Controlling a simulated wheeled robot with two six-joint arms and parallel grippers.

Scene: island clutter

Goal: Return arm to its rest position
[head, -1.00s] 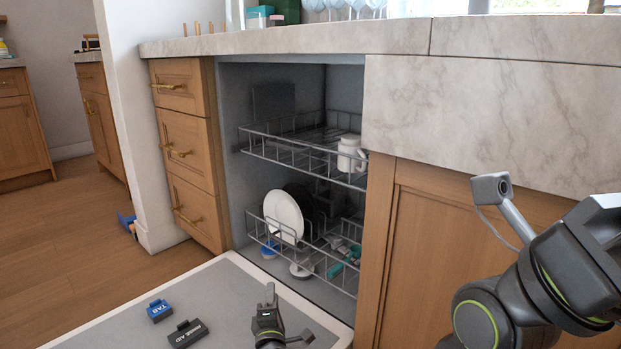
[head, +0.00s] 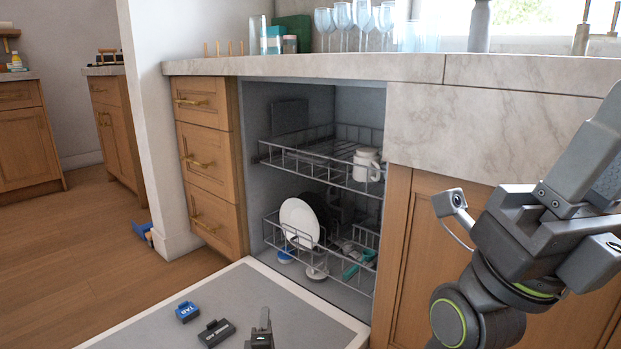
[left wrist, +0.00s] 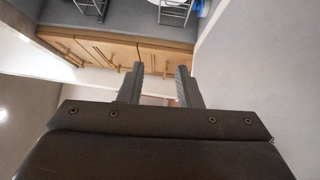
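My right arm fills the right side of the head view, in front of the cabinet. Its dark gripper end (head: 590,150) points up and right and is cut off by the frame edge. I cannot tell its opening.
The dishwasher racks hold a white plate (head: 299,223) and a white mug (head: 366,165). Glasses (head: 342,18) stand on the marble counter (head: 330,67). Floor at left is mostly clear.

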